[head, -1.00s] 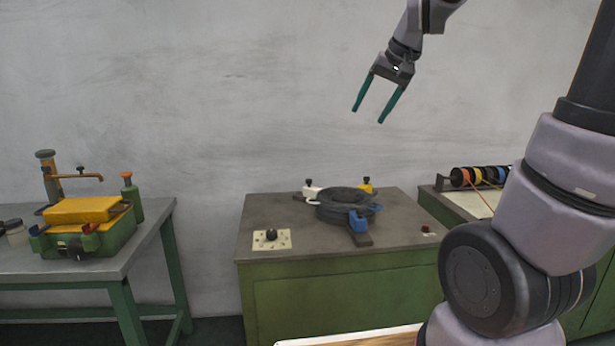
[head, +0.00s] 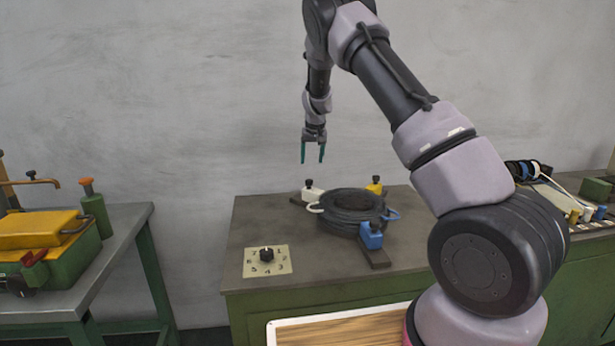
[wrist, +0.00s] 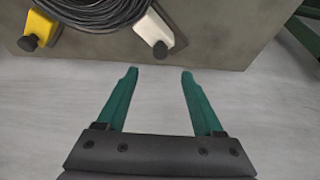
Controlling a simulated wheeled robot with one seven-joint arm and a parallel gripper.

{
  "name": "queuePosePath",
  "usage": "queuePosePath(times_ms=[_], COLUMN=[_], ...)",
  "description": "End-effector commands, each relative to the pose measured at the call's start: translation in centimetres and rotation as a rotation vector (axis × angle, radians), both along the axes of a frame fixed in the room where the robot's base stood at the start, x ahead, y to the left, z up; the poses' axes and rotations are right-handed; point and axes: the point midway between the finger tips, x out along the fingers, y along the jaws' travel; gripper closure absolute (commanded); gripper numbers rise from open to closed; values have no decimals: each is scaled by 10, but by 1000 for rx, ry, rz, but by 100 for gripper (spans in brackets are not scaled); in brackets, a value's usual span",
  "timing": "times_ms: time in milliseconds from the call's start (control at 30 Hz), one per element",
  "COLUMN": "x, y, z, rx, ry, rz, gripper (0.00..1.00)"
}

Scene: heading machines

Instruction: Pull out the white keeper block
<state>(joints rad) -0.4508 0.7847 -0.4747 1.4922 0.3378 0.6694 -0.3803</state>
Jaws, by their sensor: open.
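The white keeper block (head: 312,193) with a dark knob on top stands at the back left of a black coil (head: 350,206) on the green cabinet's top. It also shows in the wrist view (wrist: 154,30), at the top, beyond my fingertips. My gripper (head: 313,160) hangs with its teal fingers pointing down, a little above and behind the white block in the head view. In the wrist view the fingers (wrist: 158,74) are apart with nothing between them.
A yellow block (head: 374,187) and a blue block (head: 371,236) also stand around the coil. A numbered dial plate (head: 267,261) lies at the front left of the cabinet top (head: 285,225). A bench with a yellow-green machine (head: 45,235) is at left. A wall is behind.

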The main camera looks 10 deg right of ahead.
Motion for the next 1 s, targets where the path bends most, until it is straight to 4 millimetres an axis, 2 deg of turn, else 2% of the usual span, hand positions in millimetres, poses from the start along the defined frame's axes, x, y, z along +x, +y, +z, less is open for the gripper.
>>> queuePosePath(times_ms=[233,600,800,1000], x=[10,36,43,44], y=[1,1,1,1], z=[-25,-87,-103,-105], rx=[-10,-9,-8,-8], ry=[1,2,1,0], rz=[6,5,5,5], gripper=[31,31,31,31])
